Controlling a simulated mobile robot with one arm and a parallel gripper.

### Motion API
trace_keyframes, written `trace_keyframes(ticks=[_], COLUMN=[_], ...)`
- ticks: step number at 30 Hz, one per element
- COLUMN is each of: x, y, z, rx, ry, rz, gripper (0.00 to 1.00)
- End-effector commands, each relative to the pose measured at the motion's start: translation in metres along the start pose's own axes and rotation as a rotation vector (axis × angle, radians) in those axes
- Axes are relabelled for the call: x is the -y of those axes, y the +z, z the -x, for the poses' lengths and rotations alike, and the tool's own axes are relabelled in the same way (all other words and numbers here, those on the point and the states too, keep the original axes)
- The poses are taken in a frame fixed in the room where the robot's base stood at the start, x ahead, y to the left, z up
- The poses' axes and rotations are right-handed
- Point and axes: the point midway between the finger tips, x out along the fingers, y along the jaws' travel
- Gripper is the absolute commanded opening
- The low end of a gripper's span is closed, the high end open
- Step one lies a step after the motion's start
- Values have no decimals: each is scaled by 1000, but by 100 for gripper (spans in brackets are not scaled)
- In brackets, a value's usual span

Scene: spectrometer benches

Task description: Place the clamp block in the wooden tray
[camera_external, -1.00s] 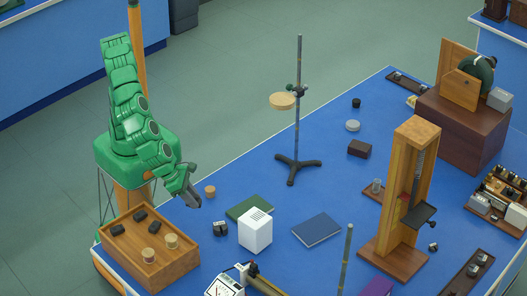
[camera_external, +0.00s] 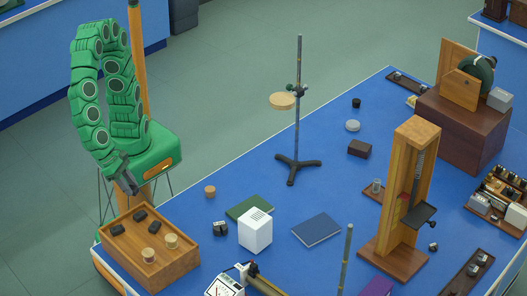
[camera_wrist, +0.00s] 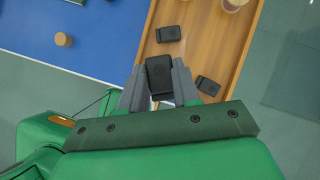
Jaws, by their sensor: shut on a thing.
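My gripper (camera_wrist: 160,84) is shut on a black clamp block (camera_wrist: 160,70), which shows between the fingertips in the wrist view. In the external view my gripper (camera_external: 132,187) points down just above the back edge of the wooden tray (camera_external: 170,275); the held block cannot be made out there. The tray (camera_wrist: 205,55) lies below the gripper in the wrist view. Similar black blocks (camera_wrist: 168,34) (camera_wrist: 208,86) lie in it, apart from the held one. Round wooden pieces (camera_external: 149,255) (camera_external: 171,242) stand at the tray's front right end.
A wooden cork (camera_external: 210,191) stands on the blue bench right of the tray. A small black block (camera_external: 220,228), a white cube (camera_external: 255,230), a green book (camera_external: 249,207) and a stand (camera_external: 298,165) are farther right. Bare floor of the tray shows between its pieces.

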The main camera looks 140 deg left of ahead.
Motion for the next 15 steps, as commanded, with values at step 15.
trace_keyframes(ticks=[15], x=[2], y=[-29], z=[17], rx=[6], ry=[-30], rz=[-41], gripper=[0])
